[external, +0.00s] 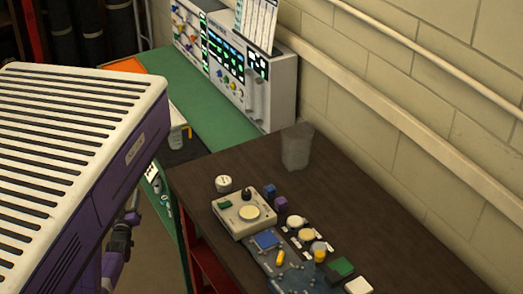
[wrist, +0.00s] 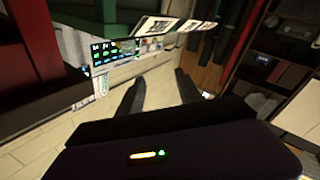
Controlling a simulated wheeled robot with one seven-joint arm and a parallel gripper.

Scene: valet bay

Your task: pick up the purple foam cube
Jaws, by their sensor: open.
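The purple foam cube (external: 281,204) appears as a small purple block on the dark brown table (external: 350,211) in the external view. It sits right of a beige box with a dial (external: 243,213) and just in front of a small blue block (external: 270,190). The cube does not show in the wrist view. My gripper (wrist: 159,77) is open in the wrist view, with its two dark fingers apart and nothing between them. In the external view my fingers cannot be made out.
A grey translucent cup (external: 297,147) stands by the wall. A white round item (external: 223,184) lies near the left edge. Several white, yellow and green items crowd the table front. A green bench (external: 201,96) holds an instrument panel (external: 235,64). Bare tabletop lies right of the cube.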

